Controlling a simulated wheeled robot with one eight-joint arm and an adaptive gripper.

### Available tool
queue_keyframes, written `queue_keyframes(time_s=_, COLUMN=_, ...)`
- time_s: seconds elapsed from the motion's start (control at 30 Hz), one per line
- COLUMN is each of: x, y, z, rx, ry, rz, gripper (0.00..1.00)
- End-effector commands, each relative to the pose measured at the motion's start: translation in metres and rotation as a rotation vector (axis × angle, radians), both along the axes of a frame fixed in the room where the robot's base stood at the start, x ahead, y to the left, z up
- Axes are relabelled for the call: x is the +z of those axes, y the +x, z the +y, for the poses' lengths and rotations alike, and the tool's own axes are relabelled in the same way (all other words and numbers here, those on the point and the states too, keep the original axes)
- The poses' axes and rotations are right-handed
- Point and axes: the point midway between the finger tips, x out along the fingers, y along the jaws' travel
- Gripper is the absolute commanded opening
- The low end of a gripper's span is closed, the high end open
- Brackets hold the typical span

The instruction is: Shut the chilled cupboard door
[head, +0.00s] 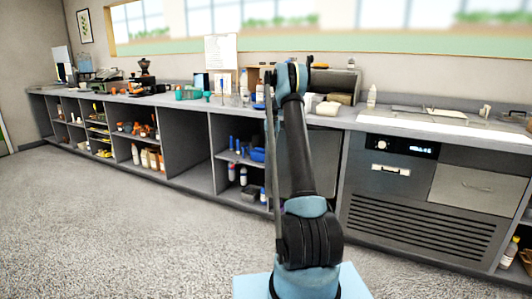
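A grey unit with a dark control panel (402,146) and a lit display stands under the counter right of my arm. It has a pale handle (391,170) and a slotted grille (425,226). I cannot tell whether this is the chilled cupboard. A dark grey panel (322,165) lies left of the unit, partly hidden behind my arm. A thin grey upright strip shows along the left side of my arm; I cannot tell whether it is a door edge or part of me. No door is clearly seen open. My arm rises in the middle; its gripper fingers are not visible.
A long counter (190,101) runs along the wall, crowded with small items. Open shelves (194,150) below hold bottles and tools. A drawer front (474,187) is right of the control panel. The carpeted floor (130,235) at left is clear.

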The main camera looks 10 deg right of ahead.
Motion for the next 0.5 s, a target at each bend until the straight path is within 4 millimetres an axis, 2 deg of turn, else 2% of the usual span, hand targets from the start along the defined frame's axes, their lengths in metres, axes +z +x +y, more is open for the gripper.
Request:
queue_keyframes(time_s=0.03, x=0.000, y=0.008, z=-0.012, rx=-0.030, ry=-0.005, rz=0.001, gripper=0.00)
queue_keyframes(time_s=0.1, x=0.000, y=0.019, z=-0.015, rx=-0.061, ry=-0.005, rz=0.001, gripper=0.00)
queue_keyframes(time_s=0.5, x=0.000, y=0.072, z=-0.018, rx=-0.185, ry=-0.003, rz=0.001, gripper=0.00)
